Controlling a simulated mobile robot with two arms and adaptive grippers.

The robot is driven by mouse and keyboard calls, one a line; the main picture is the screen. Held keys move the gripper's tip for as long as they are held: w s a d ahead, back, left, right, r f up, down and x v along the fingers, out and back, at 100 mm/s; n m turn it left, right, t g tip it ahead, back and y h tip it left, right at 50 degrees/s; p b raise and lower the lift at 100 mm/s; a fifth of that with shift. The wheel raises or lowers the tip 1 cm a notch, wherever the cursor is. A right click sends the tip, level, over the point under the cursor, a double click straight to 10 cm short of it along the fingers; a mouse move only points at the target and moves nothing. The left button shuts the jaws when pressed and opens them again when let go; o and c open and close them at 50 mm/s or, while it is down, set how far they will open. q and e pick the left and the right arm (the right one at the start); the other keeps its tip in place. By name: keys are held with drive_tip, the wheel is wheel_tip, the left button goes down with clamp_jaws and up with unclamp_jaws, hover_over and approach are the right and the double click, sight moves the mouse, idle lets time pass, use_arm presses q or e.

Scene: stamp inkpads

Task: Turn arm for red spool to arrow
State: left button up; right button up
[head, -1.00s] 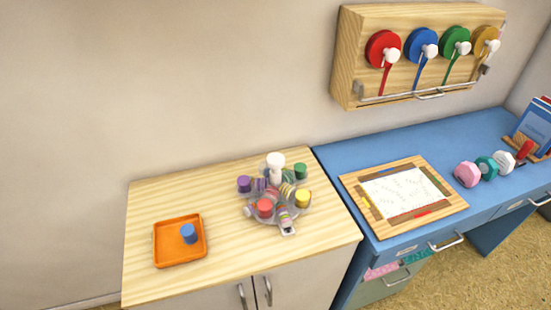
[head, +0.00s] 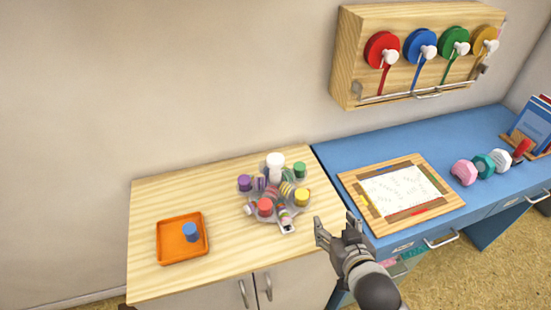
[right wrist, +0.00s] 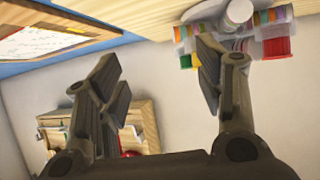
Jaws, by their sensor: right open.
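A clear carousel (head: 275,208) with colored caps around a white center knob (head: 275,163) stands on the wooden counter. Its red cap (head: 265,207) is at the front left, and a small silver tag (head: 287,229) sticks out at the front. A red spool (head: 380,46) with a white knob is also on the wall rack. My right gripper (head: 335,226) is open and empty, in front of the counter, right of the carousel and apart from it. In the right wrist view, its fingers (right wrist: 158,62) are spread, with the red cap (right wrist: 276,47) beyond them. I cannot make out an arrow. My left gripper is not in view.
An orange tray (head: 163,257) with a blue cap (head: 190,232) sits at the counter's left. A wood-framed board (head: 365,213) and several dumbbells (head: 464,172) lie on the blue desk. The wall rack (head: 349,60) hangs above. Bare counter separates tray and carousel.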

drive_tip(key=w+a+r+n+t+y, duration=0.1)
drive_tip(key=w+a+r+t+y, duration=0.15)
drive_tip(key=w+a+r, duration=0.2)
drive_tip(key=n+t+y, duration=0.1)
drive_tip(key=n+y, duration=0.2)
drive_tip(key=y, duration=0.1)
approach(280, 165)
drive_tip(key=x, duration=0.2)
use_arm(q)
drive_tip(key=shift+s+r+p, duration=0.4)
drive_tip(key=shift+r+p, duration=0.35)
drive_tip(key=shift+p, duration=0.05)
use_arm(e)
drive_tip(key=x, duration=1)
drive_tip(key=shift+w+a+f, duration=0.1)
drive_tip(key=shift+a, duration=0.05)
drive_tip(key=shift+c, duration=0.3)
clamp_jaws()
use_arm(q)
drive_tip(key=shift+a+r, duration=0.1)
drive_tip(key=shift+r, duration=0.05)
